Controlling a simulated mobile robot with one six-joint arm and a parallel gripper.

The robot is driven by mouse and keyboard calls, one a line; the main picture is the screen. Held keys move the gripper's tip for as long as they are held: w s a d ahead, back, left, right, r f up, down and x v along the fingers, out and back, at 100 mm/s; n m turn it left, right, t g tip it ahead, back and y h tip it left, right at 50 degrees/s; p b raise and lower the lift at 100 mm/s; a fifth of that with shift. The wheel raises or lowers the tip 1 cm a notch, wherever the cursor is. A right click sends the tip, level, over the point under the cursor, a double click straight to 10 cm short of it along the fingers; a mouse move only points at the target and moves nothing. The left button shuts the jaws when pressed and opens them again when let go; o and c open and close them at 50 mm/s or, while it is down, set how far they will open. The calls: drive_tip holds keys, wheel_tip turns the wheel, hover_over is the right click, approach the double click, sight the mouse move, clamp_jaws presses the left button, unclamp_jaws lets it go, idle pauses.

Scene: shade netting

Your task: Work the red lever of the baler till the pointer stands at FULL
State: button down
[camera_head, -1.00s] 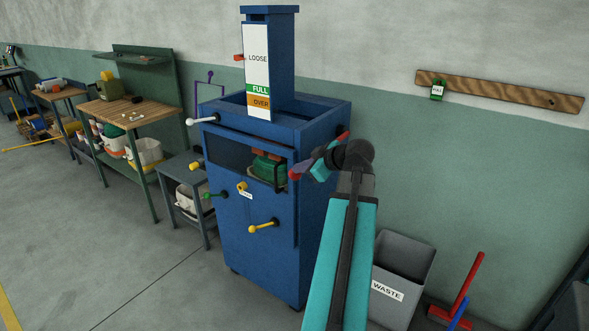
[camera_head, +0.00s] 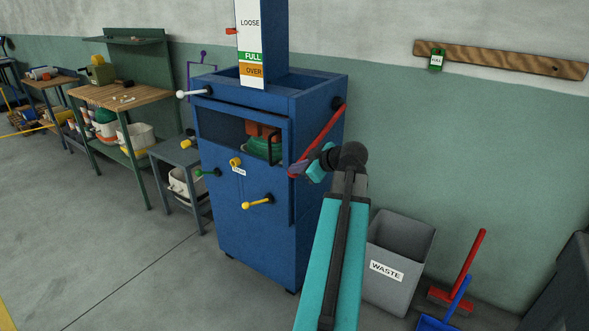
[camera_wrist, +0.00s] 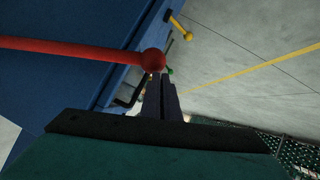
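The blue baler (camera_head: 238,210) stands in the middle of the head view. Its red lever (camera_head: 326,127) is on the right side and slopes down to the left from its pivot. In the wrist view the lever (camera_wrist: 75,50) ends in a red ball at my fingertips. My gripper (camera_head: 297,170) is at this ball end; in the wrist view its fingers (camera_wrist: 161,95) lie close together, shut, with the ball beside their tips. Whether they touch is unclear. The orange-red pointer (camera_head: 231,31) stands just below LOOSE on the scale (camera_head: 250,40), above the green FULL band (camera_head: 251,57).
The baler's front has a white-knobbed handle (camera_head: 195,93), a green-knobbed one (camera_head: 207,172) and a yellow one (camera_head: 257,203). A grey WASTE bin (camera_head: 400,255) and a red broom (camera_head: 465,270) stand at right. A bench (camera_head: 125,97) is at left.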

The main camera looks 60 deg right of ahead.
drive_tip(key=shift+s+f+b, duration=0.2)
drive_tip(key=shift+f+b, duration=0.6)
drive_tip(key=shift+f, duration=0.75)
drive_tip(key=s+a+r, duration=0.6)
drive_tip(key=s+r, duration=0.2)
drive_tip(key=r, duration=0.1)
drive_tip(key=shift+s+r, duration=0.2)
drive_tip(key=shift+s, duration=0.2)
